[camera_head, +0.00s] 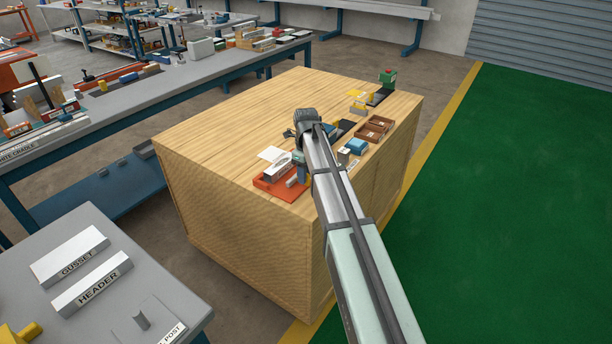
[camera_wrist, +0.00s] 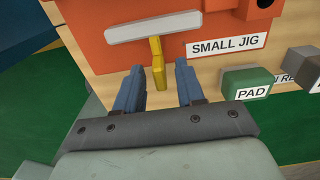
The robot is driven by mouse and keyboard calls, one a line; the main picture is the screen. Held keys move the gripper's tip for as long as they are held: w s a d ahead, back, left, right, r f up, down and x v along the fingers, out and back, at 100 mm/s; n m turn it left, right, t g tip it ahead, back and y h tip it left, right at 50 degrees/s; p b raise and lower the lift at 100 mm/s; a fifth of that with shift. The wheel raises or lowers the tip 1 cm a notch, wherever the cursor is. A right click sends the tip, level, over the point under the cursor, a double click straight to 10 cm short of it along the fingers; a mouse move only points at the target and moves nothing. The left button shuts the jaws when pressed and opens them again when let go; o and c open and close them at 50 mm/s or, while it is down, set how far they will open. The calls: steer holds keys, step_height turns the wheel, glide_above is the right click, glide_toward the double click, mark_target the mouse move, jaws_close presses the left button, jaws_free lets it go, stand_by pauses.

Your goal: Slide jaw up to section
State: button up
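The orange small jig (camera_wrist: 180,45), labelled SMALL JIG, lies ahead of my gripper in the wrist view. It also shows near the front corner of the wooden bench in the head view (camera_head: 268,187). A pale grey bar (camera_wrist: 150,27), perhaps the section, lies across the jig. A yellow handle-like piece (camera_wrist: 158,65), perhaps part of the jaw, stands out below the bar's middle. My gripper (camera_wrist: 158,68) is open, with its two blue fingers apart on either side of the yellow piece's lower end. I cannot tell whether they touch it. In the head view my arm partly covers the area.
A green-topped block labelled PAD (camera_wrist: 247,80) is right of the fingers, with a dark grey block (camera_wrist: 302,87) beyond it. The bench's left part is clear.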

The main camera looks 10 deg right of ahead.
steer(key=shift+f, duration=0.45)
steer(key=shift+c, duration=0.4)
jaws_close()
